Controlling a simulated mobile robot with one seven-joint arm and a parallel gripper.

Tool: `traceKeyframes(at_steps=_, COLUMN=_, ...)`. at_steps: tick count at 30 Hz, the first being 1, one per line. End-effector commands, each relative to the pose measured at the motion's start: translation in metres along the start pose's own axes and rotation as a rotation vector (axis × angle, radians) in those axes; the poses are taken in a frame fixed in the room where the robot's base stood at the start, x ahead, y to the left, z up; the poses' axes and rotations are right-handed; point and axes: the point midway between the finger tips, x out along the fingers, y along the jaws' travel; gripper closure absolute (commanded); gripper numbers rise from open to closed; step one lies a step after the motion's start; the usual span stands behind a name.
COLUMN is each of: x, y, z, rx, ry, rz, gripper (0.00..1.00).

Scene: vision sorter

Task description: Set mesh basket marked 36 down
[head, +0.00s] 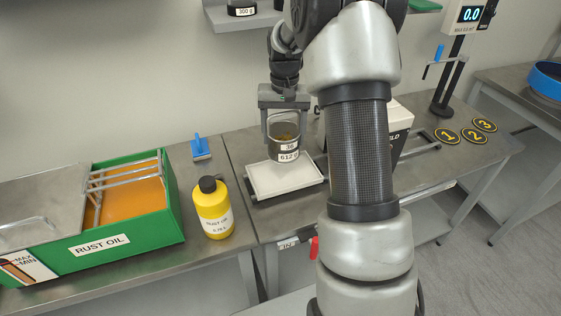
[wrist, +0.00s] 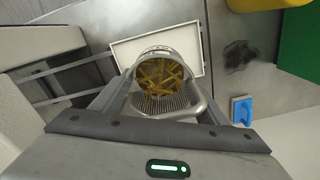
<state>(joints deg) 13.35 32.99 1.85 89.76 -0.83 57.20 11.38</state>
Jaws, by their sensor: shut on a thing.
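The mesh basket (head: 284,151) is a small metal cup with labels that read 36 and 612 g. My gripper (head: 284,112) is shut on the basket and holds it upright over a white tray (head: 262,186) on the middle bench. I cannot tell whether the basket touches the tray. In the wrist view the basket (wrist: 162,105) sits between my fingers, with yellow-brown pieces inside. The white tray (wrist: 124,48) shows behind it there.
A yellow rust oil bottle (head: 213,212) and a green rust oil tank (head: 130,227) stand to the left. A blue-handled tool (head: 200,150) lies near the wall. A white box (head: 398,125) is partly behind my arm. Numbered yellow-and-black discs (head: 447,136) lie at right.

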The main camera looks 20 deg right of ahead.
Motion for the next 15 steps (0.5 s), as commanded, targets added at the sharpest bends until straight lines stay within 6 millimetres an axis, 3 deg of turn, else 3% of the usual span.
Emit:
traceKeyframes(at_steps=6, x=0.038, y=0.0, z=0.0, rx=0.0, ry=0.0, rz=0.0, gripper=0.75)
traceKeyframes(at_steps=15, x=0.064, y=0.0, z=0.0, rx=-0.001, ry=0.0, rz=0.0, gripper=0.75)
